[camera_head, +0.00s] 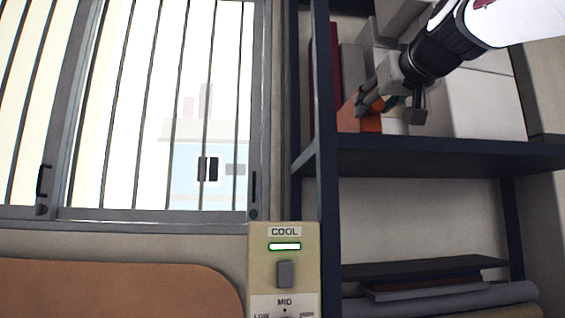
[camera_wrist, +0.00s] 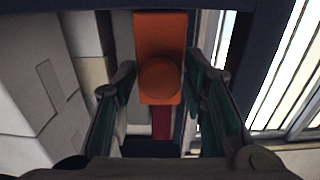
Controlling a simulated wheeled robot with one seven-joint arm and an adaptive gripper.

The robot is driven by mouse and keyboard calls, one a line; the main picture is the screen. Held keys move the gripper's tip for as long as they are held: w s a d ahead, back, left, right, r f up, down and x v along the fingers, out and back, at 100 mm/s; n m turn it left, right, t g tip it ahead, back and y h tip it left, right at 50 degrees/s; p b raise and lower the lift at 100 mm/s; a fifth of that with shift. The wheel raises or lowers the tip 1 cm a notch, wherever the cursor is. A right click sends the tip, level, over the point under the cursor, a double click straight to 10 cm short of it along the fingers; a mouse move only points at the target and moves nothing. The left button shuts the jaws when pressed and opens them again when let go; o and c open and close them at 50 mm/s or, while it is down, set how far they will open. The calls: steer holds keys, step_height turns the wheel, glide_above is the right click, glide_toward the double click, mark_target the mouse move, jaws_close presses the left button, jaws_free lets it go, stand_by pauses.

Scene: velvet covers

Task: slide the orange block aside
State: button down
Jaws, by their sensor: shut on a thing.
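The orange block (camera_head: 351,119) stands on the upper shelf board, near the left post. In the wrist view the orange block (camera_wrist: 160,33) is upright, with a round orange part on its near face. My gripper (camera_head: 391,103) reaches into the shelf from the upper right and is shut on the orange block. In the wrist view my gripper (camera_wrist: 158,82) has one finger on each side of the block's lower part. In the head view the fingers partly cover the block.
Pale boxes (camera_head: 488,104) fill the shelf to the right of the gripper. A dark red upright item (camera_head: 323,80) and a grey one stand behind the block. The dark shelf post (camera_head: 325,200) is close on the left. A barred window (camera_head: 160,110) and a COOL control panel (camera_head: 284,255) lie further left.

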steer(key=shift+a, duration=0.25)
steer(key=c, duration=1.3)
jaws_free()
steer(key=s, duration=1.2)
steer(key=shift+d, duration=0.25)
